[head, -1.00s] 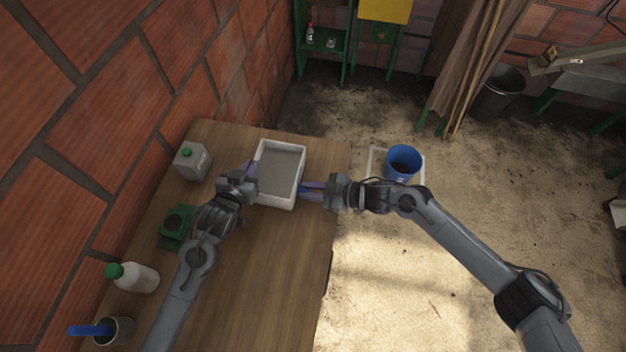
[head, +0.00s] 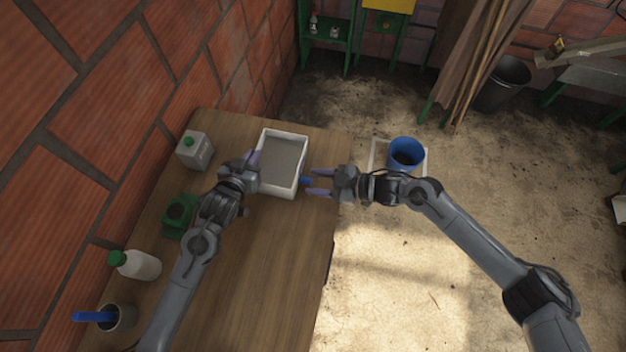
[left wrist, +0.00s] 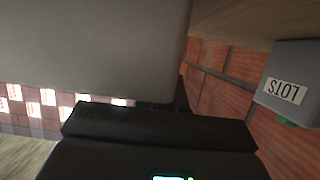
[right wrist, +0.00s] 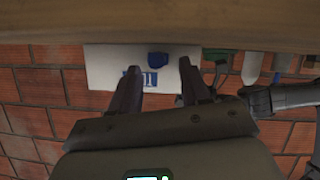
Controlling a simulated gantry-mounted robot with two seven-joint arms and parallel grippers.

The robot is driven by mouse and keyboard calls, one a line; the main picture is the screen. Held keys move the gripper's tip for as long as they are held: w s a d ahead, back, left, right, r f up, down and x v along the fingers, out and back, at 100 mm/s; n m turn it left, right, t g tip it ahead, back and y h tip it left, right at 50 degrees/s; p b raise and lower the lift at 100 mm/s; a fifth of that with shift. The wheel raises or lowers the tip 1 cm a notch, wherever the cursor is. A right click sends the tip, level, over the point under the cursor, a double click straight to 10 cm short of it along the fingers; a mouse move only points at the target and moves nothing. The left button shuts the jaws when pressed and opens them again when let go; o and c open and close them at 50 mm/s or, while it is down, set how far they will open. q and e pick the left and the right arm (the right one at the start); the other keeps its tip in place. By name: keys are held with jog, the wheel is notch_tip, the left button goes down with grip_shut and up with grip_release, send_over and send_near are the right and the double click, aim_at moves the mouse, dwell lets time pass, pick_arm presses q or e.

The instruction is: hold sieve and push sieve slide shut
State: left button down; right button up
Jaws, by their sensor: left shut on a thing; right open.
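The white box-shaped sieve (head: 298,147) with a grey mesh floor sits on the wooden table. My left gripper (head: 254,163) is shut on its left wall; in the left wrist view a grey surface (left wrist: 90,45), apparently the sieve's side, fills the upper left. The blue knob of the slide (head: 305,181) sticks out of the sieve's right wall; it also shows in the right wrist view (right wrist: 158,59), above a blue label. My right gripper (head: 314,183) is open, its fingers pointing at the knob from the right, with a small gap. How far the slide is open cannot be told.
A grey jug (head: 195,150), a green device (head: 178,214), a white bottle (head: 137,265) and a cup (head: 117,318) line the table's left side. A blue bucket (head: 405,153) stands on the floor to the right. The table front is clear.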

jog(key=v, duration=1)
jog(key=shift+d, duration=0.1)
pick_arm(q)
jog(key=c, duration=1.2)
grip_release()
jog(key=shift+o, duration=0.2)
